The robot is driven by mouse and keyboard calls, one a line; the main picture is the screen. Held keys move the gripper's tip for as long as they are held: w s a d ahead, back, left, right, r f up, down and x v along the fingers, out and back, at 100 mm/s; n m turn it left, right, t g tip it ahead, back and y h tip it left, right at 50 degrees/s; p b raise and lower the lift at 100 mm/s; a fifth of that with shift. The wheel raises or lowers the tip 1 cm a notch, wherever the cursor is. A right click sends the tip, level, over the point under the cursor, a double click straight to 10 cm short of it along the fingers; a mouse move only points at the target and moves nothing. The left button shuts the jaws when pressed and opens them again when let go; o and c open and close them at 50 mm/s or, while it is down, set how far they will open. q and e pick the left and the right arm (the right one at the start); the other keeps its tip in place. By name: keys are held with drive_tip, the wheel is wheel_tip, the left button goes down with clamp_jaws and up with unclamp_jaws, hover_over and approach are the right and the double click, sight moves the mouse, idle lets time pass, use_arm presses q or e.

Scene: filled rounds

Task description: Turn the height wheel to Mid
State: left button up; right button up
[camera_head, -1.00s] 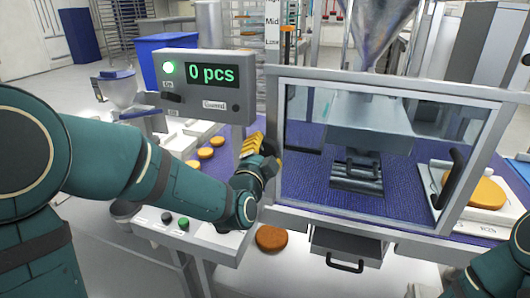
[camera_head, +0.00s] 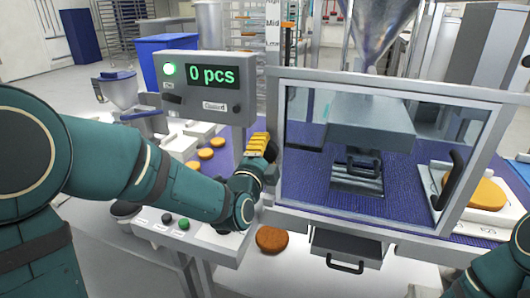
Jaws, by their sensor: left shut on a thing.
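The height wheel (camera_head: 258,143) shows as a yellow ridged piece just left of the machine's clear guard. My left gripper (camera_head: 256,160) is shut on it from below and in front, and hides much of it. The scale (camera_head: 272,30) stands above, with "Mid" over "Low". A small orange pointer (camera_head: 288,23) is beside the scale, close to the "Mid" label; its exact level is hard to tell. The grey forming head (camera_head: 372,118) hangs behind the guard. Part of my right arm shows at the lower right corner; its gripper is out of view.
A control box (camera_head: 205,85) reads "0 pcs" with a green lamp. The guard frame (camera_head: 370,85) and its black handle (camera_head: 449,180) stand right of my left gripper. A brown round (camera_head: 271,239) lies below it. A tray (camera_head: 440,178) with an orange round is at right.

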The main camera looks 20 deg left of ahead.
use_arm(q)
drive_tip(key=shift+f, duration=0.1)
idle(0.8)
drive_tip(key=o, duration=1.2)
drive_tip(key=shift+o, duration=0.2)
drive_tip(key=s, duration=0.7)
drive_tip(key=shift+s+a+f, duration=0.15)
drive_tip(key=shift+s+f, duration=0.05)
drive_tip(key=shift+s, duration=0.05)
